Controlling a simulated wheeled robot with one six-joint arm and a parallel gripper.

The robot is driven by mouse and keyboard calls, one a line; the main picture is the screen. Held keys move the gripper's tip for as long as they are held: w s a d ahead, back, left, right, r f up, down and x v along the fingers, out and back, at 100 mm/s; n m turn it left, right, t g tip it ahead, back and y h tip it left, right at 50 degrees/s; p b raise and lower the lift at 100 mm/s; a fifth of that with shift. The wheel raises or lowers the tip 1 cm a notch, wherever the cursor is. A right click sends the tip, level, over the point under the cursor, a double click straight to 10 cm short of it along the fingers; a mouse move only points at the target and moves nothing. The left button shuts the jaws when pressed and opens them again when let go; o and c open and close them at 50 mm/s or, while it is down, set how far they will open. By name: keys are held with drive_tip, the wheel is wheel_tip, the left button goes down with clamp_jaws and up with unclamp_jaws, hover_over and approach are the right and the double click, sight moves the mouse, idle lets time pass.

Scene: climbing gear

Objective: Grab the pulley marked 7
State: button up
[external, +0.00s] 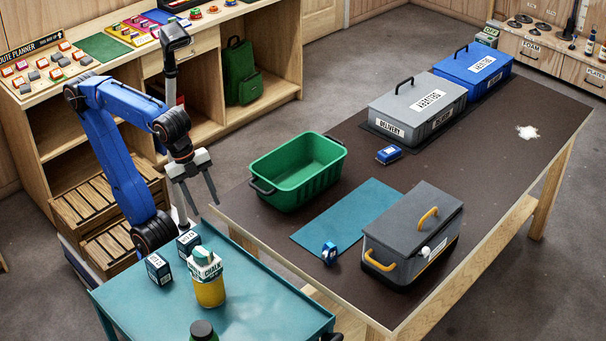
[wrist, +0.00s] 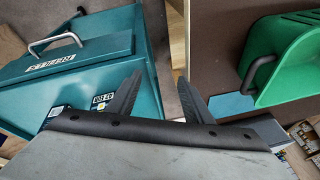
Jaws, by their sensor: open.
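No number 7 can be read in either view. A small blue object (external: 329,254) with a pale mark, possibly a pulley, stands at the near edge of the teal mat (external: 345,218), left of the grey cooler-like box. A flat blue item (external: 388,154) with a white label lies in front of the grey delivery case; I cannot tell what it is. My gripper (external: 207,206) is open and empty, pointing down between the teal cart and the table, left of both blue items. In the wrist view its two fingers (wrist: 158,82) are apart with nothing between them.
The green bin (external: 297,180) stands at the table's left edge, close to my gripper. The grey box (external: 412,236), delivery case (external: 418,105) and blue case (external: 473,70) occupy the table. The teal cart (external: 255,308) holds a chalk bottle (external: 207,284) and small boxes. The table's right part is mostly clear.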

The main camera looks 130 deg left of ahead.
drive_tip(key=w+a+r+m+g, duration=0.1)
drive_tip(key=w+a+r+m, duration=0.25)
drive_tip(key=w+r, duration=0.45)
wheel_tip(320, 180, up, 3)
drive_tip(key=m+g+h, duration=0.3)
drive_tip(key=m, duration=1)
hover_over(331, 244)
drive_tip(key=a, duration=0.2)
drive_tip(key=f, duration=0.5)
drive_tip(key=d+f, duration=0.1)
drive_tip(key=f, duration=0.5)
drive_tip(key=d+f, duration=0.1)
drive_tip(key=f, duration=0.4)
drive_tip(key=shift+s+f, duration=0.1)
drive_tip(key=shift+f, duration=0.1)
drive_tip(key=c, duration=1.2)
